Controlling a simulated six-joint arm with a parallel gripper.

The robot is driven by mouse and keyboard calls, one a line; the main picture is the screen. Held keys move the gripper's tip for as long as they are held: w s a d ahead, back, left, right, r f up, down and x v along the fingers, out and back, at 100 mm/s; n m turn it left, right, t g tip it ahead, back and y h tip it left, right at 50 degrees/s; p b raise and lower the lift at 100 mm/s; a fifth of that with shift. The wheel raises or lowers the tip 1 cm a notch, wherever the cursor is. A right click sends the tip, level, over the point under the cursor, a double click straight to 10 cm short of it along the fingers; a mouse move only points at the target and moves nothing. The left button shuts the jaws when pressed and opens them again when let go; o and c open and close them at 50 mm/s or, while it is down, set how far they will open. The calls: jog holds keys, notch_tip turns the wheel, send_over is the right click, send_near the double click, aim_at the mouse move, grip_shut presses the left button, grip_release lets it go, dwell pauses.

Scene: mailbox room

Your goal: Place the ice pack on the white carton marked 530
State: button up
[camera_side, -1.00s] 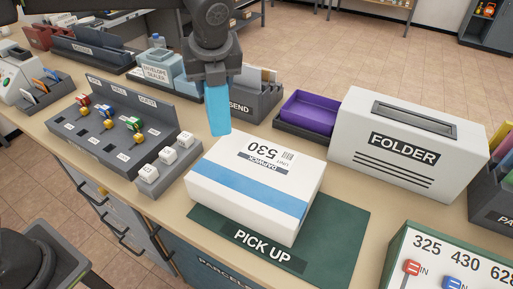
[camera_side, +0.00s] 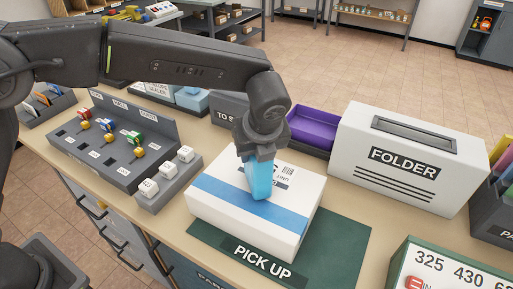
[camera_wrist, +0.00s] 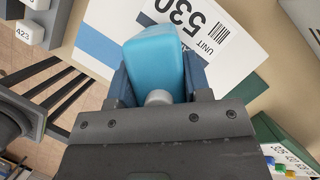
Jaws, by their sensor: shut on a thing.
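The blue ice pack (camera_side: 260,180) hangs upright from my gripper (camera_side: 257,157), over the middle of the white carton marked 530 (camera_side: 298,205). The ice pack also shows in the wrist view (camera_wrist: 156,60), held between the two fingers of my gripper (camera_wrist: 158,85). The carton, with a blue stripe and a printed label, also shows in the wrist view (camera_wrist: 235,22). In the side view the pack covers part of the label. I cannot tell whether its lower end touches the carton top.
The carton lies on a green PICK UP mat (camera_side: 340,250). A purple tray (camera_side: 311,127) and a white FOLDER box (camera_side: 400,160) stand behind and right. A green numbered panel (camera_side: 445,265) is at front right.

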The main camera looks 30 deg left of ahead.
jog(key=o, duration=1.1)
jog(key=shift+f, duration=0.15)
jog(key=shift+o, duration=0.2)
jog(key=v, duration=1.2)
jog(key=shift+r, duration=0.2)
